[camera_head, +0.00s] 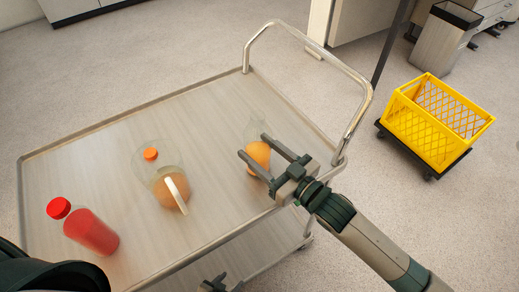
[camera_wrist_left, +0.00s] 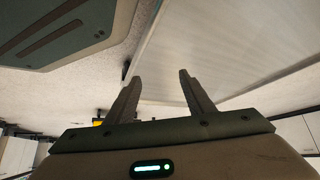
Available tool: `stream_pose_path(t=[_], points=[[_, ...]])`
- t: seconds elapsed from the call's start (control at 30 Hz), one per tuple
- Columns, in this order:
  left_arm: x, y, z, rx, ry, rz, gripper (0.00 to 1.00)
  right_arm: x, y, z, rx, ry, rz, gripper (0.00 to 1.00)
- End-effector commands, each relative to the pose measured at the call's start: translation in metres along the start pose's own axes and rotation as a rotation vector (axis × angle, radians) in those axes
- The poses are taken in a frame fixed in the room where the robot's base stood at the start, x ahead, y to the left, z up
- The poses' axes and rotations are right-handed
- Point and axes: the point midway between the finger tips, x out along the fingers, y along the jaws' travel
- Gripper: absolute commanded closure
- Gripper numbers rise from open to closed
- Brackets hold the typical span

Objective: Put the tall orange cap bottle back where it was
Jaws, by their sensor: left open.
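A clear bottle with an orange cap (camera_head: 150,153), orange juice and a pale curved handle stands left of the middle of the cart. My left gripper (camera_head: 213,285) shows only in part at the bottom edge, by the cart's near side. In the left wrist view its two fingers (camera_wrist_left: 160,95) are apart with nothing between them. My right gripper (camera_head: 252,145) reaches in from the right. Its fingers lie on both sides of a clear vessel of orange juice (camera_head: 258,154) and partly hide it. I cannot tell whether they touch it, and I see no cap on it.
A red-capped bottle of red juice (camera_head: 91,232) is at the cart's near left. The cart top (camera_head: 190,110) is bare towards the back and has a raised rim. A metal handle rail (camera_head: 358,85) closes its right end. A yellow crate (camera_head: 432,120) stands on the floor at right.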

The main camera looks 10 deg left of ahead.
Motion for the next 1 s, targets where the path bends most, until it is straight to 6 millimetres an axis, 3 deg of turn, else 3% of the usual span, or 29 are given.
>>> stream_pose_path(t=[0.2, 0.5, 0.53, 0.6, 0.8, 1.0], points=[[-0.005, -0.007, 0.017, 0.006, -0.028, -0.006, 0.51, 0.000, -0.001, 0.003, 0.000, 0.004, -0.001, 0.93], [-0.002, -0.002, 0.007, 0.002, -0.008, -0.001, 0.51, 0.000, -0.001, 0.007, 0.000, 0.003, -0.001, 0.93], [-0.001, -0.001, 0.003, 0.001, -0.002, 0.000, 0.51, 0.000, 0.000, 0.008, 0.000, 0.001, -0.001, 0.44], [0.001, 0.002, -0.004, -0.001, 0.008, 0.002, 0.51, 0.000, -0.001, 0.008, 0.000, 0.001, -0.001, 0.28], [0.005, 0.008, -0.014, -0.005, 0.021, 0.008, 0.51, 0.000, -0.001, 0.007, 0.000, 0.001, -0.001, 0.28], [0.003, 0.007, -0.010, -0.004, 0.013, 0.007, 0.51, 0.000, 0.000, 0.005, 0.000, 0.002, -0.001, 0.28]])
